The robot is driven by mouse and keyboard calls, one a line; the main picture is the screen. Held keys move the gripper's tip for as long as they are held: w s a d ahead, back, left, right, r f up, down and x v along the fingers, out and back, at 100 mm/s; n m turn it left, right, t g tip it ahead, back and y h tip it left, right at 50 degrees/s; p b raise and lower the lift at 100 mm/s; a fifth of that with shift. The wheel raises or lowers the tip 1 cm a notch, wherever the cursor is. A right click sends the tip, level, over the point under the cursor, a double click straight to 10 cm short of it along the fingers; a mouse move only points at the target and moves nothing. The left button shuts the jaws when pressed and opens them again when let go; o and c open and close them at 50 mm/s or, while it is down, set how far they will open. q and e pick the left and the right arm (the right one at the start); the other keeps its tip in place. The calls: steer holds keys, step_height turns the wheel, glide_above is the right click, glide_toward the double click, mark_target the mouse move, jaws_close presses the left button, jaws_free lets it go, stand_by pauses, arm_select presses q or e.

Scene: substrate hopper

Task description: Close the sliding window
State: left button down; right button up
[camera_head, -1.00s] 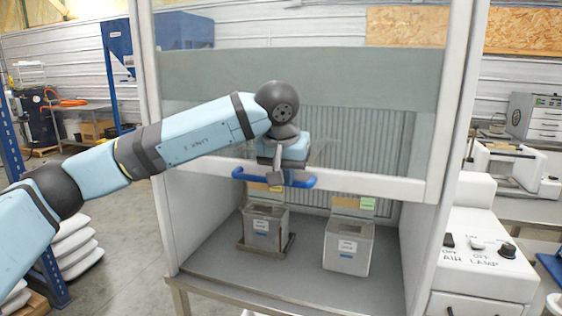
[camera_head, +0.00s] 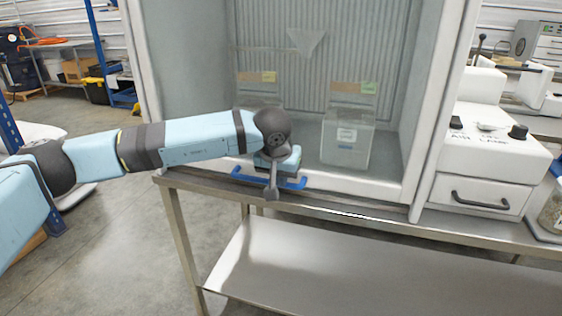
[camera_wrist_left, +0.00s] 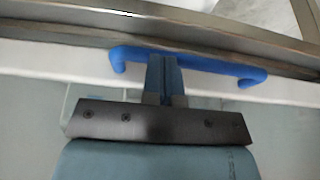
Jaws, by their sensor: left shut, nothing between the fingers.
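The sliding window (camera_head: 365,186) of the cabinet is down. Its white bottom rail lies at or very near the sill, and I cannot tell whether a thin gap is left. A blue bar handle (camera_head: 293,184) runs along the rail; it also shows in the left wrist view (camera_wrist_left: 200,64). My left gripper (camera_head: 272,188) is shut and empty, with its fingers at the middle of the handle. In the left wrist view the fingertips (camera_wrist_left: 164,62) overlap the bar; whether they touch it is unclear. My right gripper is not in view.
Behind the glass stands a grey container (camera_head: 345,145) with a label; another is mostly hidden by my left arm. A steel table (camera_head: 350,265) with a lower shelf bears the cabinet. A white control box (camera_head: 490,150) stands at the right.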

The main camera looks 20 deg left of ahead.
arm_select(q)
step_height(320, 180, down, 5)
steer(key=shift+r+b, duration=0.1)
steer(key=shift+b, duration=0.75)
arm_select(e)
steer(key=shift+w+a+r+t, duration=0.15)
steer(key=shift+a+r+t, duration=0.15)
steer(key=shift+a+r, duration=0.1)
arm_select(q)
steer(key=shift+s, duration=0.1)
